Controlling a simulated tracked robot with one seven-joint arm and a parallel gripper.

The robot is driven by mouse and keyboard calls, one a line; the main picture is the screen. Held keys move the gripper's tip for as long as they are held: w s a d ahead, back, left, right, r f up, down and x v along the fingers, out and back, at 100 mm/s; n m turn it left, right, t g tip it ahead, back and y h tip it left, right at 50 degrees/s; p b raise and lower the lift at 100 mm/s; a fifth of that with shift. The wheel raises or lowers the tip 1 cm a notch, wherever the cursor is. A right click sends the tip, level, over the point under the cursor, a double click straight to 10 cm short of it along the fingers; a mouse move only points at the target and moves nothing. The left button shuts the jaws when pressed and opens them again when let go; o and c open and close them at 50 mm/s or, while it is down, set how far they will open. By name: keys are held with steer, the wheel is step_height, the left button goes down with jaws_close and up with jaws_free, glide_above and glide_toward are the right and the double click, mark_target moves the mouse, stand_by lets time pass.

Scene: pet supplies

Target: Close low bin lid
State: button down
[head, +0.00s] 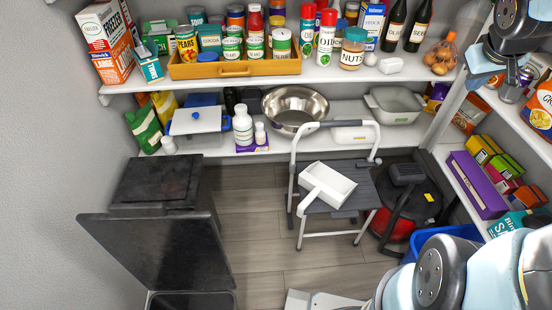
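A black bin stands at the lower left, against the grey wall. Its flat upper part (155,182) has a dark, scuffed top. A large dark panel (165,250), which looks like the lid, slants out in front of it toward me. Below the panel, a dark rimmed part (190,301) shows at the bottom edge of the picture. The panel hides most of the bin's front, and I cannot see its hinge clearly. Links of my arm show at the right edge. My gripper's fingers are not visible, and nothing of mine touches the bin.
A folding step stool (340,200) with a white scoop-like container (328,186) on it stands mid-floor. A red and black round vacuum (405,210) is beside it. Stocked shelves (225,145) line the back and right. Bare wood floor (250,220) lies between bin and stool.

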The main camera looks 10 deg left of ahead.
steer(key=s+a+r+m+g+y, duration=0.1)
steer(key=s+a+r+m+y, duration=0.25)
steer(key=s+a+r, duration=0.45)
steer(key=w+a+f+m+g, duration=0.2)
steer(key=a+m+g, duration=0.5)
steer(key=a, duration=2.2)
steer(key=s+a+f+m+g, duration=0.1)
steer(key=s+a+f+m, duration=0.15)
steer(key=a, duration=0.55)
steer(key=s+a+f+m, duration=0.1)
steer(key=s+a+f, duration=0.3)
steer(key=a, duration=0.5)
steer(key=s+a+f+m+g+h, duration=0.1)
steer(key=s+a+f+m, duration=0.1)
steer(key=s+a+f, duration=0.35)
steer(key=s+a+f+m+h, duration=0.2)
steer(key=s+a+f, duration=0.1)
steer(key=s+a, duration=0.45)
steer(key=s+d+f, duration=0.1)
steer(key=s+f, duration=0.6)
steer(key=f, duration=0.2)
steer(key=shift+s+d+g, duration=0.25)
steer(key=shift+d+g, duration=0.05)
steer(key=shift+d, duration=0.1)
